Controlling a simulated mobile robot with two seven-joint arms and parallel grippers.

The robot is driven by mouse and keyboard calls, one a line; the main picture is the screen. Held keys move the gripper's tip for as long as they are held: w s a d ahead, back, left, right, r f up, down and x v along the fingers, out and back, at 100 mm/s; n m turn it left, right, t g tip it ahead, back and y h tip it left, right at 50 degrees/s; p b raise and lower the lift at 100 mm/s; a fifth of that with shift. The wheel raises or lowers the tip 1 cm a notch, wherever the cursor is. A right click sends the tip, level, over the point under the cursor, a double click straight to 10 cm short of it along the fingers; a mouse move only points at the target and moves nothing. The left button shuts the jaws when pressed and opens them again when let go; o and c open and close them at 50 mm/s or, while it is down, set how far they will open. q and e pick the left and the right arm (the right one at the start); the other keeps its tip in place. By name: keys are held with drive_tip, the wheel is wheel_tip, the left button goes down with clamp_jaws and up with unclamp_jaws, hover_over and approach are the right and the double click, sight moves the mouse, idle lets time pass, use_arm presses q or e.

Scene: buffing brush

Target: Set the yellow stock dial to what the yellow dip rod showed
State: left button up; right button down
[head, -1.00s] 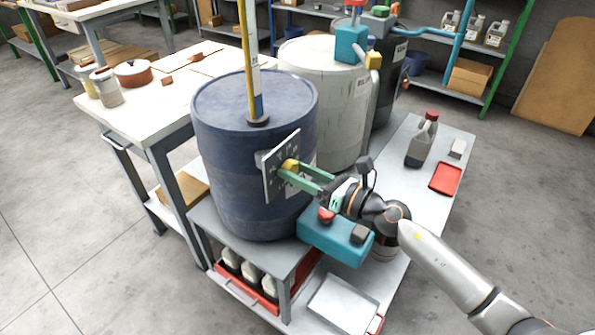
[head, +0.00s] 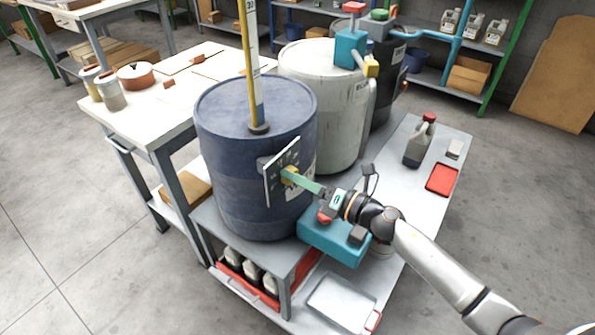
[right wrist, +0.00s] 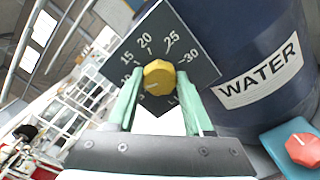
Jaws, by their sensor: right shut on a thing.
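The yellow stock dial knob (head: 289,172) sits on a dark plate with a white edge, on the front of the blue drum (head: 225,180). In the right wrist view the yellow knob (right wrist: 158,76) is surrounded by marks including 15, 20, 25 and 30. A short pale mark on the knob appears toward the lower left. My right gripper (head: 292,176) has its green fingers shut on the knob, one each side. The yellow dip rod (head: 250,60) stands upright in the drum top beside a white scale; its reading is too small to tell. My left gripper is out of view.
A white drum (head: 320,100) stands behind the blue one. A teal box (head: 333,238) with a red knob sits below my right wrist. A grey bottle (head: 418,145) and red tray (head: 441,180) are on the bench at right. The drum carries a WATER label (right wrist: 262,75).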

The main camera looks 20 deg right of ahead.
use_arm(q)
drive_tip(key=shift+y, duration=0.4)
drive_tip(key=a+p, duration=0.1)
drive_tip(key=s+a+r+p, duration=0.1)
drive_tip(key=p, duration=0.1)
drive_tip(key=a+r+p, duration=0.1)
drive_tip(key=p, duration=0.1)
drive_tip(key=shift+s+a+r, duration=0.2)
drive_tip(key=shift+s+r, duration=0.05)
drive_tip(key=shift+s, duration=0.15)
use_arm(e)
drive_tip(key=m, duration=0.9)
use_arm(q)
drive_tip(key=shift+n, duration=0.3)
use_arm(e)
drive_tip(key=shift+f+m, duration=0.1)
drive_tip(key=shift+m, duration=0.2)
drive_tip(key=shift+c, duration=1.5)
unclamp_jaws()
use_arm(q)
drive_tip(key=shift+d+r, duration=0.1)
